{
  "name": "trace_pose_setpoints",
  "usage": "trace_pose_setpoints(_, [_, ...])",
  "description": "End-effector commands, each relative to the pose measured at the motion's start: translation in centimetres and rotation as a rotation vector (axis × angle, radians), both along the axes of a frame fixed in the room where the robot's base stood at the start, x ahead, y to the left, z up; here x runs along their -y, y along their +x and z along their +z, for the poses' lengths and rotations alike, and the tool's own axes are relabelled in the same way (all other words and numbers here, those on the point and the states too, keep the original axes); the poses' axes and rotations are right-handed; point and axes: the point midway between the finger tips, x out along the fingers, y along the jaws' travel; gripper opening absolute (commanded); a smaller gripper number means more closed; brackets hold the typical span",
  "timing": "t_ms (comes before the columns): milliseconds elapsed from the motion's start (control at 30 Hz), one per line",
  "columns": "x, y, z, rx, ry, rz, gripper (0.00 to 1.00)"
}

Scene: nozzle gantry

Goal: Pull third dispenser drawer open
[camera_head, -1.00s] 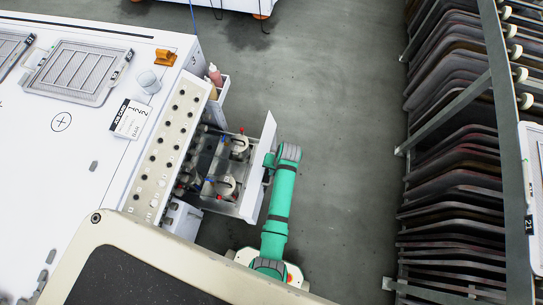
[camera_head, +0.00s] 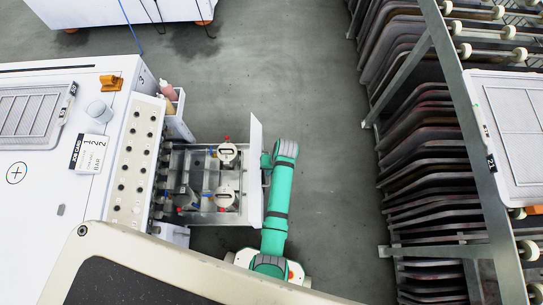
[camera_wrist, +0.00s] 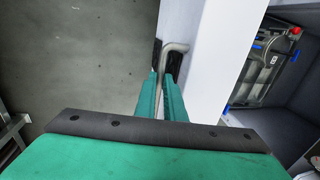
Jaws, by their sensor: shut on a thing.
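The dispenser drawer (camera_head: 255,175) stands pulled out from the white machine, with its tall white front panel at the right end. Inside it are dispenser units (camera_head: 226,196) with white round tops and red and blue fittings. In the wrist view the drawer's front panel (camera_wrist: 207,60) runs down the middle, with a bent metal handle (camera_wrist: 173,47) on its outer face. My gripper (camera_wrist: 165,62) is shut on this handle, one dark fingertip on each side of it. In the head view my gripper (camera_head: 267,161) is at the panel's outer side, partly hidden by my green arm.
A small bin (camera_head: 176,112) with bottles sits beyond the drawer. A rack of dark curved sheets (camera_head: 425,150) stands at right. Grey floor (camera_head: 320,100) lies clear between drawer and rack.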

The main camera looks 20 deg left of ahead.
Motion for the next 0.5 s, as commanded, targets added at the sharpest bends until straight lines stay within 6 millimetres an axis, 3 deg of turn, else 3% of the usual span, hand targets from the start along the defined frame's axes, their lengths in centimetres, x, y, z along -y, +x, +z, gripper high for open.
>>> trace_pose_setpoints(33, [0.12, -0.43, -0.25, -0.01, -0.003, 0.0, 0.0])
trace_pose_setpoints(133, [0.12, -0.39, -0.25, -0.009, -0.003, 0.0, 0.28])
trace_pose_setpoints(500, [0.18, -0.02, 0.28, 0.0, -0.001, -0.003, 0.28])
